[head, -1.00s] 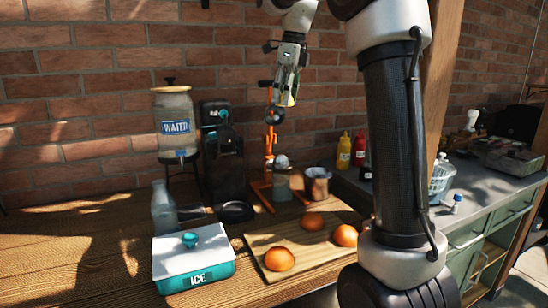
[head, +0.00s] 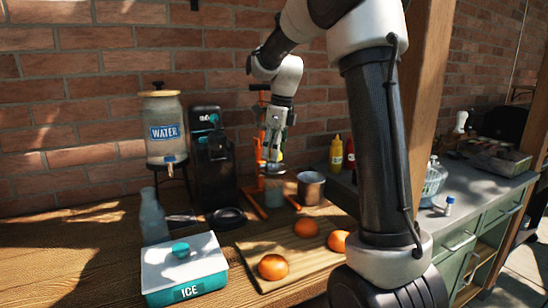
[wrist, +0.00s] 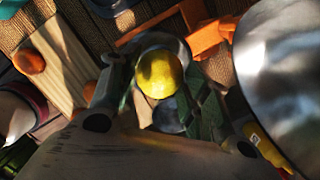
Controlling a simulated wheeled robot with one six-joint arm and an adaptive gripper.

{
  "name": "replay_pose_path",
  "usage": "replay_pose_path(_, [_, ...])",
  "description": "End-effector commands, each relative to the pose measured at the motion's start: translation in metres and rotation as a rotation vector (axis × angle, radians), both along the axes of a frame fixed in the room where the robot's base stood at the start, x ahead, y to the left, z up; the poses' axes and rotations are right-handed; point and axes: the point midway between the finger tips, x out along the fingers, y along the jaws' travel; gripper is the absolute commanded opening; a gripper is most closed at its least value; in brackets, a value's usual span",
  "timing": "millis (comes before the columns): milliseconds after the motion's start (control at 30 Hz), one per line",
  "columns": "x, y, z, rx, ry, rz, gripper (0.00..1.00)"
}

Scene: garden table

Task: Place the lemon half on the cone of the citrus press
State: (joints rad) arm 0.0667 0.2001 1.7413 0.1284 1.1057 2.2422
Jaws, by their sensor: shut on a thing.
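The lemon half (wrist: 160,73) is a bright yellow round between the fingers of my gripper (wrist: 162,92) in the wrist view. In the head view my gripper (head: 274,155) points down, shut on it, in front of the citrus press. The citrus press (head: 262,110) has an orange upright frame and splayed orange feet. Its orange parts also show in the wrist view (wrist: 207,38). A rounded metal rim shows behind the lemon in the wrist view. The cone is hidden by my gripper, so I cannot tell whether the lemon touches it.
A glass (head: 274,192) and a metal pot (head: 311,186) stand by the press. Oranges (head: 273,267) lie on a cutting board (head: 300,263). An ice box (head: 183,268), a bottle (head: 153,218), a water dispenser (head: 166,130) and a black machine (head: 210,165) stand left. Sauce bottles (head: 336,152) stand right.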

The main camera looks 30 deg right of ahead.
Motion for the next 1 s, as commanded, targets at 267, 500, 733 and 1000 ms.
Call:
replay_pose_path(267, [0.000, 0.000, -0.023, 0.001, 0.001, 0.000, 0.20])
replay_pose_path(500, [0.000, 0.000, -0.025, 0.000, 0.001, 0.000, 0.51])
replay_pose_path(733, [0.000, 0.000, -0.025, 0.001, 0.001, 0.000, 0.69])
replay_pose_path(1000, [0.000, 0.000, -0.020, 0.000, -0.001, 0.000, 0.69])
